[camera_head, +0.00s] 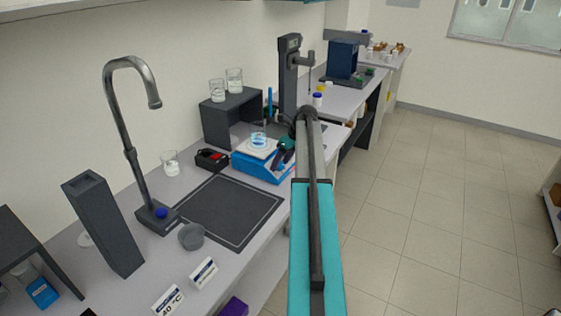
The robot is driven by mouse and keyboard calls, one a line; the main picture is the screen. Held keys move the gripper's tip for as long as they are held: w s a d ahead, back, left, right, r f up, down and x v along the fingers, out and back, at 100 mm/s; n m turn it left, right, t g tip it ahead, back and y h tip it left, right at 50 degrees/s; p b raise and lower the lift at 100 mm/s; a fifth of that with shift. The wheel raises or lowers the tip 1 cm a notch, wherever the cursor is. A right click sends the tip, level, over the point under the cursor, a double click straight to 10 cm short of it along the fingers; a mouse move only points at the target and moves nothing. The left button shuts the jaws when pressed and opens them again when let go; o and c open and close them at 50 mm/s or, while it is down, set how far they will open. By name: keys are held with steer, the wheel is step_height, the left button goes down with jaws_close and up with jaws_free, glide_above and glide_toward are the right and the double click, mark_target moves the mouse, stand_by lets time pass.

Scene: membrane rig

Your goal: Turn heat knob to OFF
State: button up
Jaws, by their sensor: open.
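A blue hotplate stirrer (244,164) stands on the bench near the middle of the view, with a pale top plate. A glass beaker (258,138) with blue liquid stands on that plate. My arm reaches up from the bottom and bends down toward the right side of the hotplate. My gripper (279,158) is open, small and dark, at the hotplate's right front side. I cannot tell whether it touches the hotplate. The heat knob cannot be made out; the hotplate's right front is partly hidden by my gripper and arm.
A small black box with red on top (211,158) stands left of the hotplate. A dark mat (229,209) lies in front. A tall dark stand (289,75) and a dark shelf with beakers (232,113) are behind. A tap (131,155) rises at left. The floor at right is clear.

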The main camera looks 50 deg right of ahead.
steer(key=shift+f, duration=0.15)
steer(key=c, duration=1)
steer(key=shift+c, duration=0.2)
